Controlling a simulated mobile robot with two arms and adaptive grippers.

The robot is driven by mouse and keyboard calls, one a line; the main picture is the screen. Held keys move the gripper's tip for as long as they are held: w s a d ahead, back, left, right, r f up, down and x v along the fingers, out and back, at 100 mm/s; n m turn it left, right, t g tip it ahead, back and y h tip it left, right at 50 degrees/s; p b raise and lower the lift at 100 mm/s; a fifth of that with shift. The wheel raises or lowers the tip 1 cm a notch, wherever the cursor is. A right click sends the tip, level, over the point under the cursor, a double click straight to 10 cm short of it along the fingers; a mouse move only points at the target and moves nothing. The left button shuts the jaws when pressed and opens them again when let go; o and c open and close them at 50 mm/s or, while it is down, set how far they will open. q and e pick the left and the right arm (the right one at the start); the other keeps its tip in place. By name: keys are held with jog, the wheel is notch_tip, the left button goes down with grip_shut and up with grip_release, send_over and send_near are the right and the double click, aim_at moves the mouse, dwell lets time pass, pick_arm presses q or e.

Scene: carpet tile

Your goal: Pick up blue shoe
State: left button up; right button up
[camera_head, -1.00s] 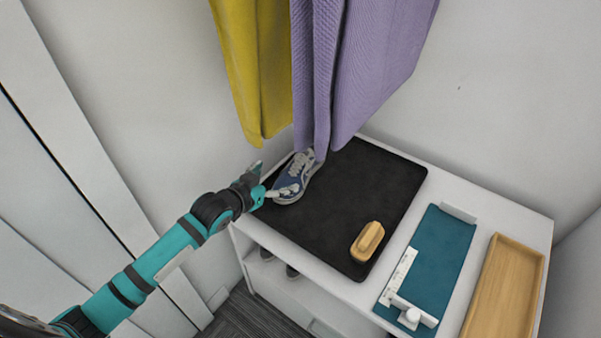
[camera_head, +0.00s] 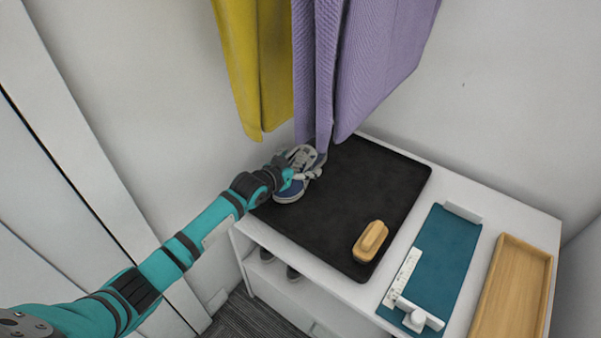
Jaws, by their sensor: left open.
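The blue shoe (camera_head: 290,192), with a white sole and pale laces, lies on a black mat (camera_head: 345,200) at the back left of a white bench. Purple cloth hangs just above its far end. My left gripper (camera_head: 306,166) is open and right at the shoe, with its fingers over the laced upper. The fingers cover part of the shoe, and I cannot tell whether they touch it. My right gripper is not in view.
A wooden brush (camera_head: 370,241) lies on the mat's front right. A teal board (camera_head: 446,250) with white fittings and a wooden tray (camera_head: 513,290) are to the right. Yellow cloth (camera_head: 252,65) and purple cloth (camera_head: 375,60) hang low over the back. Dark shoes (camera_head: 292,272) sit on the shelf below.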

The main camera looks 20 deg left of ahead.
pick_arm(q)
jog(key=c, duration=1.5)
jog(key=shift+r, duration=0.15)
